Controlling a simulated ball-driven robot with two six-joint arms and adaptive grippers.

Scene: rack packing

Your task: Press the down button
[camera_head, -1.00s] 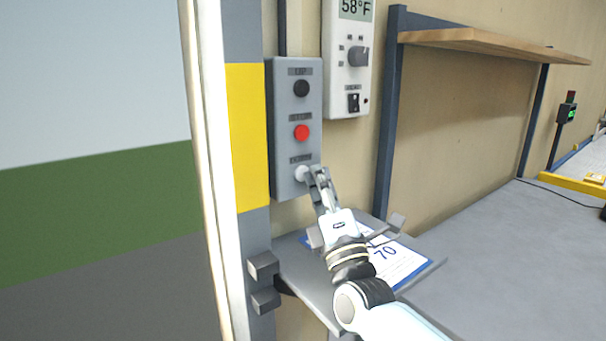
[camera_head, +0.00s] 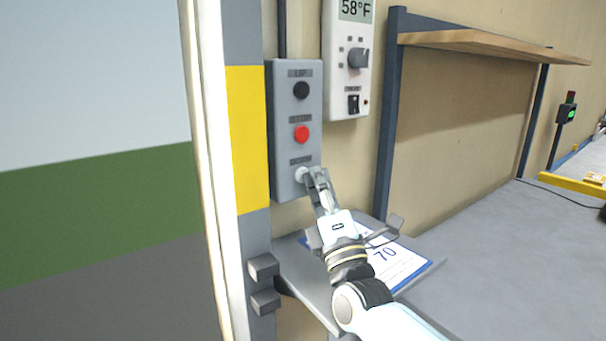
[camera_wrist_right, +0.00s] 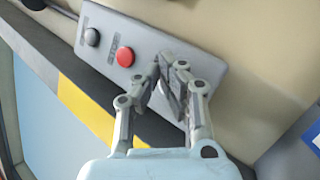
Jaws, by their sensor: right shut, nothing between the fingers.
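A grey control box (camera_head: 284,115) is mounted on the wall, with a black button (camera_head: 301,90) at the top, a red button (camera_head: 302,134) in the middle and a pale button (camera_head: 301,174) at the bottom. The labels are too blurred to read surely. My right gripper (camera_head: 309,173) is shut and empty, its fingertips at the pale button; I cannot tell whether they press it. In the right wrist view the fingertips (camera_wrist_right: 169,62) lie just beyond the red button (camera_wrist_right: 126,57), and the pale button is hidden behind them. My left gripper is not in view.
A white thermostat panel (camera_head: 346,80) hangs to the right of the box. A yellow-and-grey post (camera_head: 248,140) stands close on its left. Below is a small grey shelf (camera_head: 309,283) with a printed sheet (camera_head: 405,266). A wooden shelf (camera_head: 490,45) is at the right.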

